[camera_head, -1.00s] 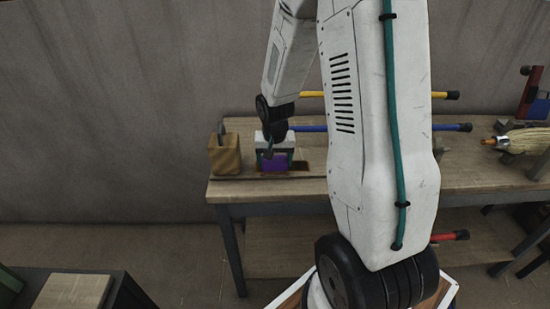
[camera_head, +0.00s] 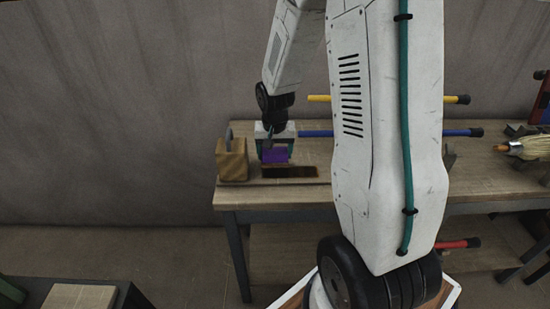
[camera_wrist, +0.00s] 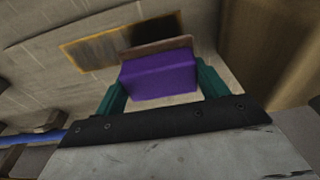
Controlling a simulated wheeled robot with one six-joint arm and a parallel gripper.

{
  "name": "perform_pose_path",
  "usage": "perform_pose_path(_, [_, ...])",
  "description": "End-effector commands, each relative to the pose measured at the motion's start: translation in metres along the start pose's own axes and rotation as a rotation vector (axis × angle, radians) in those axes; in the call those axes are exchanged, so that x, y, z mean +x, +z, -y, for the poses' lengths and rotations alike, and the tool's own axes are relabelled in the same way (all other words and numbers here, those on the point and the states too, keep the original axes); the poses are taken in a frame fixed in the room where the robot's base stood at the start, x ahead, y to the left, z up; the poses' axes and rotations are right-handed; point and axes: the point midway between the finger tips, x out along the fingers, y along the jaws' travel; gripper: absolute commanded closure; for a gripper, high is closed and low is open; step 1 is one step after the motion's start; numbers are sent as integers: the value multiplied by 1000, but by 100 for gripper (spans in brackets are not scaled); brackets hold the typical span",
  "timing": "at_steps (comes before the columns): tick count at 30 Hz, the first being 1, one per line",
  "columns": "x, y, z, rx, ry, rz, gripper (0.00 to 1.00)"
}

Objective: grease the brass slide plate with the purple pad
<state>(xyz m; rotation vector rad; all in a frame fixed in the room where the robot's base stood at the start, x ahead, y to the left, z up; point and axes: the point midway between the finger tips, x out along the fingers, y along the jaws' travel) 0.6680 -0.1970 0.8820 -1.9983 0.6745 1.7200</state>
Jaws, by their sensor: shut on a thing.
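The purple pad (camera_head: 274,155) is between the teal fingers of my gripper (camera_head: 273,148), which is shut on it. In the wrist view the pad (camera_wrist: 160,75) shows its purple side and a brown strip along its far edge. The brass slide plate (camera_head: 290,172) lies flat near the bench's left end, just below the pad in the head view. In the wrist view the plate (camera_wrist: 92,50) is brownish on the left and very dark on the right, beside the pad. I cannot tell whether the dark part is grease or shadow. The pad appears raised above the plate.
A wooden block (camera_head: 232,161) with a grey piece behind it stands close left of the plate. A broom head (camera_head: 532,147) lies at the far right. My arm hides the bench's middle.

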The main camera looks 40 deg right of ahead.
Motion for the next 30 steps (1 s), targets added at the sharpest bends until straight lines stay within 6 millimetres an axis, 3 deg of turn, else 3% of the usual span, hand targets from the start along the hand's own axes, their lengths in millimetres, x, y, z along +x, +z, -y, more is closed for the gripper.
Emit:
perform_pose_path(15, [-45,-6,3,-4,-1,-2,49])
perform_pose_path(30, [-52,-7,3,-5,-1,0,49])
